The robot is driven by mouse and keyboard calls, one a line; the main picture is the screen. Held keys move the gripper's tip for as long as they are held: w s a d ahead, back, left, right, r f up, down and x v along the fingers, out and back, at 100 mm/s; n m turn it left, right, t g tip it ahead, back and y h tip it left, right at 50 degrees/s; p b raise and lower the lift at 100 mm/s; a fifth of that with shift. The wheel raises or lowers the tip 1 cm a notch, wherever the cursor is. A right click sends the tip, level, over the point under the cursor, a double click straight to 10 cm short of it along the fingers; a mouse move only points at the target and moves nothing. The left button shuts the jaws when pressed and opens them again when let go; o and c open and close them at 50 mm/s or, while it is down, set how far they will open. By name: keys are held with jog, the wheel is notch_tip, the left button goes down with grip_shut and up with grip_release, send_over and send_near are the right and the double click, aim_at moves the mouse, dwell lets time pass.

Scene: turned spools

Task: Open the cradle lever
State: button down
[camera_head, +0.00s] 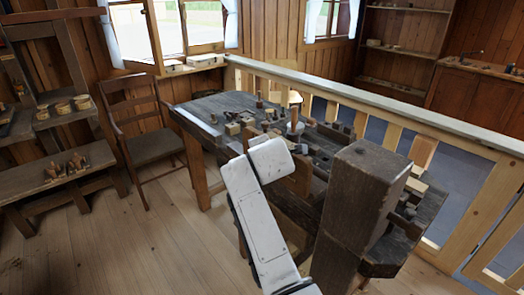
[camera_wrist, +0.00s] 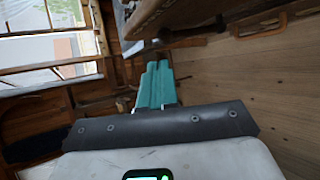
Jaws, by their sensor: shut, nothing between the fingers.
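My gripper (camera_wrist: 156,72) shows in the wrist view as two teal fingers pressed together, with nothing between them. In the head view my white arm rises in front of the workbench (camera_head: 205,103), and the gripper itself cannot be made out. Many small wooden parts lie on the bench, with an upright wooden peg (camera_head: 294,120) among them. I cannot pick out the cradle lever for sure in either view. The arm and a thick dark wooden post (camera_head: 362,195) hide part of the bench.
A wooden chair (camera_head: 150,140) stands left of the bench. Low shelves with small turned pieces (camera_head: 66,166) are at the far left. A pale railing (camera_head: 400,112) runs behind the bench. The plank floor (camera_head: 140,245) at the front left is clear.

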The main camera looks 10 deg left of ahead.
jog(key=shift+v, duration=2.55)
jog(key=shift+a+r, duration=0.1)
jog(key=shift+r, duration=0.05)
jog(key=s+d+f+m+g+h, duration=0.2)
jog(key=s+d+f+m, duration=0.5)
jog(key=d+f, duration=0.45)
jog(key=s+d+f+m+g+h, duration=0.15)
jog(key=s+d+f+m, duration=0.35)
jog(key=s+d+f, duration=0.55)
jog(key=s+d+f+m+g, duration=0.2)
jog(key=s+d+m, duration=0.2)
jog(key=s, duration=0.7)
jog(key=s+d+f+m+g, duration=0.2)
jog(key=s+d+m, duration=0.3)
jog(key=s+d, duration=0.3)
jog(key=s+d+f+m+g, duration=0.3)
jog(key=s+d, duration=0.3)
jog(key=s, duration=0.8)
jog(key=shift+m+h, duration=0.45)
jog(key=shift+m, duration=0.45)
